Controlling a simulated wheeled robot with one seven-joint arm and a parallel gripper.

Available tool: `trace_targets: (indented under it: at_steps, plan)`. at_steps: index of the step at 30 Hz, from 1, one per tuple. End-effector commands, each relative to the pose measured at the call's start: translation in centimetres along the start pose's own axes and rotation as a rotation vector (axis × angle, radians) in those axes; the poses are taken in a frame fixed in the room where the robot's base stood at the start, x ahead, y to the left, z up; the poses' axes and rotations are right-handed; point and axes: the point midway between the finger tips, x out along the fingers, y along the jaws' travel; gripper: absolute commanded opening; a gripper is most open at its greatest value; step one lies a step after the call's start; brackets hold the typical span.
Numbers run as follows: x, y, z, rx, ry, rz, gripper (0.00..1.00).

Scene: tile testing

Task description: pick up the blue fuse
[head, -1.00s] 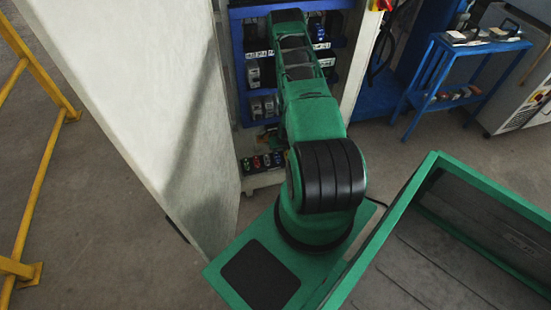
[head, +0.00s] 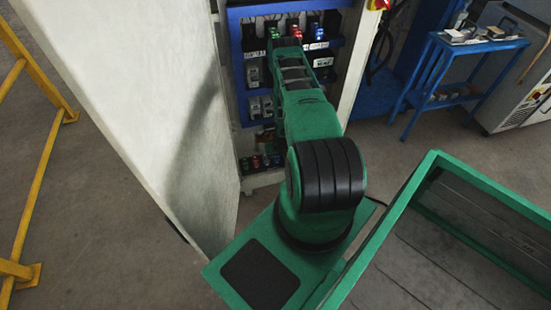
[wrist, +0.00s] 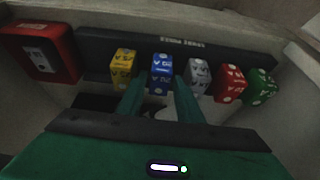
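In the wrist view, the blue fuse (wrist: 161,73) stands in a dark holder between a yellow fuse (wrist: 123,66) and a grey fuse (wrist: 197,75). My gripper (wrist: 159,88) is open, with its two green fingers apart. Their tips reach towards the blue fuse, one on each side of it. I cannot tell whether either finger touches it. In the head view, the fuse row lies low in the cabinet, and my arm hides part of it and most of my gripper.
A red fuse (wrist: 229,83) and a green fuse (wrist: 262,87) stand farther right in the holder. A red box (wrist: 40,52) is at the left. The open cabinet door (head: 150,110) stands left of my arm; a blue cart (head: 440,70) is at the right.

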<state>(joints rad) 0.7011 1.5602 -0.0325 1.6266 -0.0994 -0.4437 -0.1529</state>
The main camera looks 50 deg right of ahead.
Motion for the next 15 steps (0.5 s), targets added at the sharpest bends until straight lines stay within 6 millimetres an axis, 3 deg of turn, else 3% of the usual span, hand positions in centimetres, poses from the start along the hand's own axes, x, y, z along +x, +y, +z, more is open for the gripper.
trace_targets:
  at_steps: [2, 7, 15]
  plan:
    - [-0.02, 0.01, -0.01, 0.0, 0.0, 0.0, 0.33]
    - [-0.03, 0.01, -0.01, 0.0, 0.0, 0.0, 0.0]
    - [-0.08, 0.02, -0.05, 0.0, 0.0, 0.0, 0.0]
